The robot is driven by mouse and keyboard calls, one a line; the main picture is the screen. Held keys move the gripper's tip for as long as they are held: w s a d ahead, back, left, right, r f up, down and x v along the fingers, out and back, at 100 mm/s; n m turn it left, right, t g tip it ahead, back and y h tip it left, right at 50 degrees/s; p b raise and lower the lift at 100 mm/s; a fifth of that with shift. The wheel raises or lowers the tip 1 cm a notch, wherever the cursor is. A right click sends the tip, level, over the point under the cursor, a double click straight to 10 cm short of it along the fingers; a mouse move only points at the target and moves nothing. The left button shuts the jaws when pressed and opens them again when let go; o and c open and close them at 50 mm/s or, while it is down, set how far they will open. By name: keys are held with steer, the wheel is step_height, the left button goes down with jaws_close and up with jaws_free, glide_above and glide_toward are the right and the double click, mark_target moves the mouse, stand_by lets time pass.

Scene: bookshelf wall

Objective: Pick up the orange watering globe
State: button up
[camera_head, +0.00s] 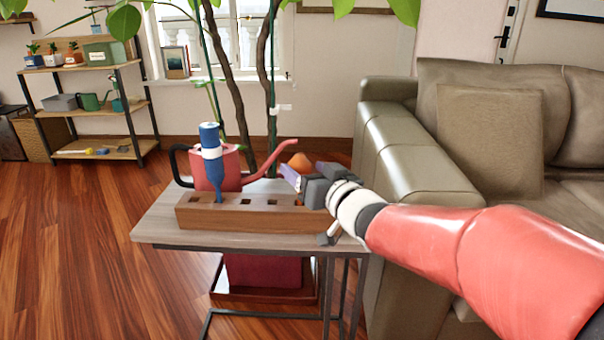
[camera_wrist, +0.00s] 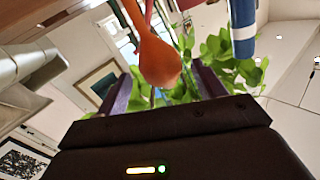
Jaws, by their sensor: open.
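The orange watering globe (camera_head: 300,161) shows as a rounded orange top beside my gripper in the head view; its lower part is hidden behind the gripper and the wooden block. In the wrist view the orange globe (camera_wrist: 158,62) has a round bulb near the gripper and a narrower neck leading away. My gripper (camera_head: 305,174) is open at the right end of the block. In the wrist view its two purple fingers (camera_wrist: 161,80) stand apart, one to each side of the bulb, with gaps showing. I cannot tell how deep the bulb sits between them.
A wooden block with holes (camera_head: 250,218) rests on a small table (camera_head: 160,222). A blue and white globe (camera_head: 211,165) stands upright in its left part. A red watering can (camera_head: 232,170) is behind it. A sofa (camera_head: 410,150) borders the right, plant stems (camera_head: 238,100) the back.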

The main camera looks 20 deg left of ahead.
steer(key=x, duration=0.4)
steer(key=shift+w+a+f+p, duration=0.2)
steer(key=shift+a+p, duration=0.1)
steer(key=shift+a, duration=0.1)
steer(key=c, duration=1.1)
steer(key=shift+o, duration=0.2)
steer(key=shift+r, duration=0.1)
